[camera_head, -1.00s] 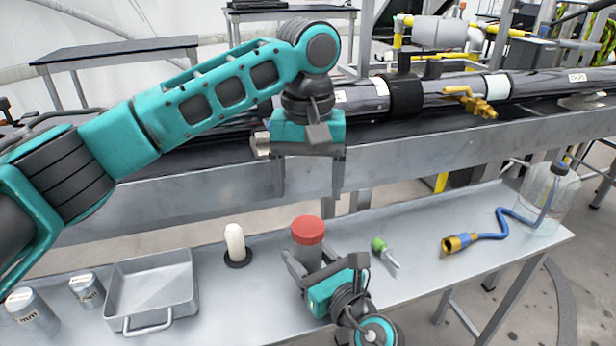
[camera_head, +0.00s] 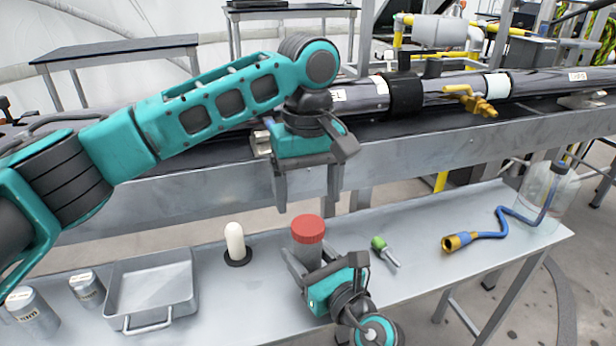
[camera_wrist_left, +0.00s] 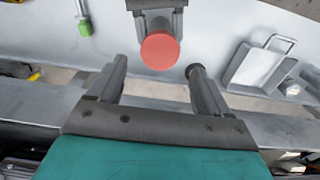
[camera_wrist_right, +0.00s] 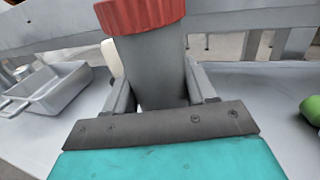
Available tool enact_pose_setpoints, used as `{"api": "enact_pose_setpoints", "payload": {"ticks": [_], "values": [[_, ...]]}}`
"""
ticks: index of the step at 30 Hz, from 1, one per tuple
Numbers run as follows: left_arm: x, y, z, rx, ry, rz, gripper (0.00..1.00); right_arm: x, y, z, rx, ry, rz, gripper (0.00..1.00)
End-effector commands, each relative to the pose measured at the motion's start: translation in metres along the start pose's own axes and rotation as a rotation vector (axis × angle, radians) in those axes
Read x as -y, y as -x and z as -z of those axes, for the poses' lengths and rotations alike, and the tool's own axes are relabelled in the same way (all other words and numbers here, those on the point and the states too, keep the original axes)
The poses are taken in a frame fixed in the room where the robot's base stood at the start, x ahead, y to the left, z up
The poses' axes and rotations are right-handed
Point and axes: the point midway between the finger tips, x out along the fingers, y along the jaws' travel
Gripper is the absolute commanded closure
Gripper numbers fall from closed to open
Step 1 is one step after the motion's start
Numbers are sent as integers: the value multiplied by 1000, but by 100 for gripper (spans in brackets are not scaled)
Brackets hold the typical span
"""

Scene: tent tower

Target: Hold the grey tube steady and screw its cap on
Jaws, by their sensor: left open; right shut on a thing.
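How far the cap is screwed down cannot be told. My right gripper (camera_head: 305,268) is shut on the tube's body below the cap; the right wrist view also shows the tube (camera_wrist_right: 155,70) between its fingers, with the cap (camera_wrist_right: 140,12) above. My left gripper (camera_head: 308,200) is open and empty above the cap, its fingers pointing down. In the left wrist view the cap (camera_wrist_left: 160,51) lies beyond the open fingertips, apart from them.
A metal tray (camera_head: 150,290), a white rod on a dark base (camera_head: 235,245) and two cans stand left on the bench. A green-handled tool (camera_head: 384,250) and a blue hose (camera_head: 490,236) lie right. A long metal beam (camera_head: 430,155) runs behind.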

Motion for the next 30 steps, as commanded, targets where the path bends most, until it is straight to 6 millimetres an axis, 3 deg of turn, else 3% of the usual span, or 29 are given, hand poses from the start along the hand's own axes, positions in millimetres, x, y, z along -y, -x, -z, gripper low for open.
{"api": "enact_pose_setpoints", "payload": {"ticks": [3,10,22,30], "values": [[1,-21,0,1,1,3,21,0,0,1,-1,0,0,100],[0,-49,0,0,0,2,21,0,0,0,-1,0,0,100],[0,-57,0,-1,-1,0,21,0,0,0,-1,0,0,100],[0,-57,0,-1,-1,0,45,0,0,0,-1,0,0,100]]}}
